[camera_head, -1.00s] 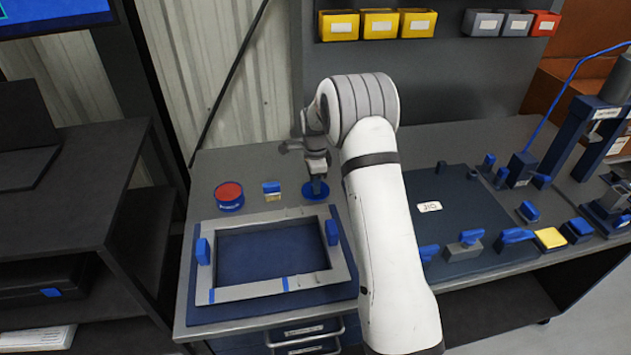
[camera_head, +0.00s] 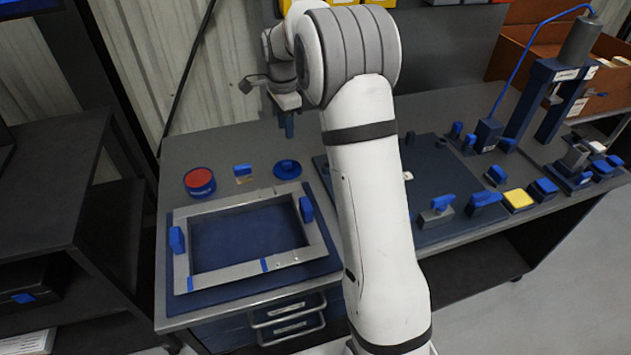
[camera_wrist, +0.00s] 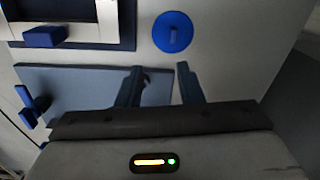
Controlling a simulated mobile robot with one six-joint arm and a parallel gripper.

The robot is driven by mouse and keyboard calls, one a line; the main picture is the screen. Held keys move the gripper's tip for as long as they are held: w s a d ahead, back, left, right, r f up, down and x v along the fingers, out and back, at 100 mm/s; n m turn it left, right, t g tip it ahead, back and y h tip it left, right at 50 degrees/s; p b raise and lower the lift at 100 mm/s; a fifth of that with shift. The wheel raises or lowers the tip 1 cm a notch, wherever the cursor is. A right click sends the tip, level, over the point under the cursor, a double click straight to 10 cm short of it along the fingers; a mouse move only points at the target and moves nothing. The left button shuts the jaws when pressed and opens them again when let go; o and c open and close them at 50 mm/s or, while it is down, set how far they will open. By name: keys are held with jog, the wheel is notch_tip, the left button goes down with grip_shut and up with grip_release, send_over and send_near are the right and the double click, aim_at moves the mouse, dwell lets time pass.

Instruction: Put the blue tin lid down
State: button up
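The blue tin lid (camera_head: 287,169) lies flat on the grey bench top, behind the frame's back right corner. It is a round blue disc with a small raised grip, and it also shows in the wrist view (camera_wrist: 173,32). My gripper (camera_head: 288,130) is above the bench, higher than the lid and apart from it. In the wrist view my gripper (camera_wrist: 160,75) has its two fingers spread with nothing between them. The lid lies beyond the fingertips there.
A round tin with a red top (camera_head: 200,182) and a small blue-handled brush (camera_head: 243,172) stand left of the lid. A grey frame with blue clamps (camera_head: 180,262) lies in front. A dark board with blue fixtures (camera_head: 450,170) is to the right.

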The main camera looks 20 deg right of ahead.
jog(key=s+r+n+t, duration=0.1)
jog(key=s+r+n, duration=0.3)
jog(key=s, duration=0.5)
jog(key=s+r+n, duration=0.4)
jog(key=s+n, duration=0.1)
jog(key=s, duration=0.5)
jog(key=s+f+n+t, duration=0.1)
jog(key=s+f+n, duration=0.2)
jog(key=s+n, duration=0.4)
jog(key=s, duration=0.9)
jog(key=shift+f, duration=0.2)
